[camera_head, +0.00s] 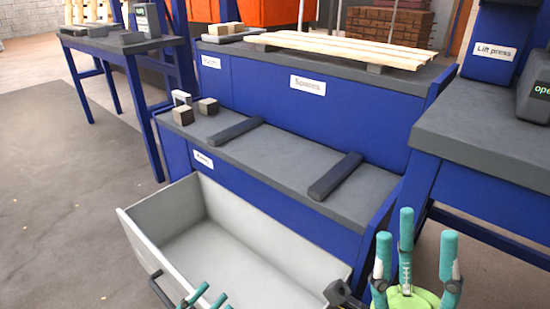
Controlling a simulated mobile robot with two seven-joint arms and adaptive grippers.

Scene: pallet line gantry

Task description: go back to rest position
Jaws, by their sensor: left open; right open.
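My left gripper (208,297) shows only its teal fingertips at the bottom edge, in front of the grey bin's near wall. The fingers are apart and nothing is seen between them; the rest is cut off by the frame. My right gripper (412,262) points up at the bottom right, with three teal fingers spread around a green palm. It is open and empty, in front of the blue bench. Neither gripper is seen holding anything.
An empty grey bin (139,236) with dark handles stands before the stepped bench (266,158). Two dark bars (335,176) and small wooden blocks (208,106) lie on its lower step. Wooden slats (340,48) lie above. A lift press table (480,132) stands right. Floor at left is clear.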

